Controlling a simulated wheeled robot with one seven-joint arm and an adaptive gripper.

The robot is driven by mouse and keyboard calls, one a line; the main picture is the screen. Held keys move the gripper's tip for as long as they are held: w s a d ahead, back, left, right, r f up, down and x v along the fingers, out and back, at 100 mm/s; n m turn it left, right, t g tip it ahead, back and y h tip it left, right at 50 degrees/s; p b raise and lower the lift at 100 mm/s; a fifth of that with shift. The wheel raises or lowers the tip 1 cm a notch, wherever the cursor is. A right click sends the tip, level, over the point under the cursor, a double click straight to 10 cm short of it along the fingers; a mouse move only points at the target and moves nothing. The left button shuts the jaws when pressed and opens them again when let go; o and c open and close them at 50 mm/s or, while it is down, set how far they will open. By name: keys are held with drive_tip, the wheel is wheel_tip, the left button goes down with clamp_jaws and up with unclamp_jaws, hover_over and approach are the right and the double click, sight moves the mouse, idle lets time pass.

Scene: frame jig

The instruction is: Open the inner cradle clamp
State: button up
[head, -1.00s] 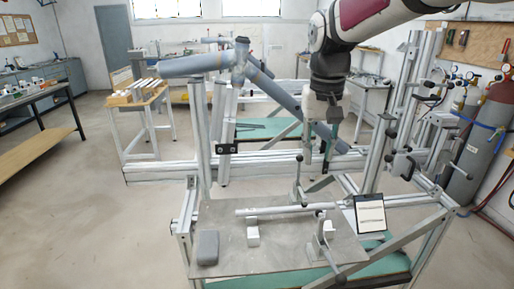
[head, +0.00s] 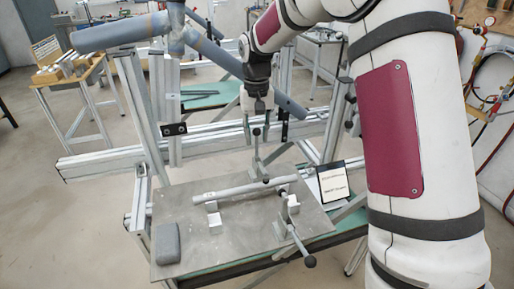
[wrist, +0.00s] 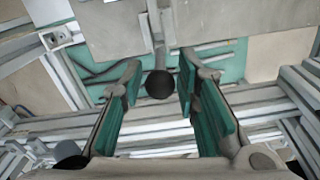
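Two clamps with black ball knobs stand on the grey metal plate (head: 190,245), and a grey tube (head: 235,190) lies across white blocks there. The far clamp (head: 258,158) has its handle pointing up, with a ball knob at the top. The near clamp (head: 287,208) has a lever reaching toward the front right. I cannot tell which is the inner one. My gripper (head: 268,122) is over the far clamp. In the wrist view, my gripper (wrist: 160,78) is open, its teal-padded fingers on either side of the dark ball knob (wrist: 160,85), with gaps visible.
A dark grey block (head: 168,243) lies at the plate's front left corner. A framed sign (head: 333,182) stands at its right edge. Aluminium uprights and a rail (head: 100,163) stand behind, with blue-grey tubes (head: 120,32) above left.

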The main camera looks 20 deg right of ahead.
sight(257, 149)
wheel_tip(257, 149, down, 6)
drive_tip(key=shift+r+p, duration=0.15)
drive_tip(key=shift+p, duration=0.15)
drive_tip(key=shift+c, duration=0.3)
clamp_jaws()
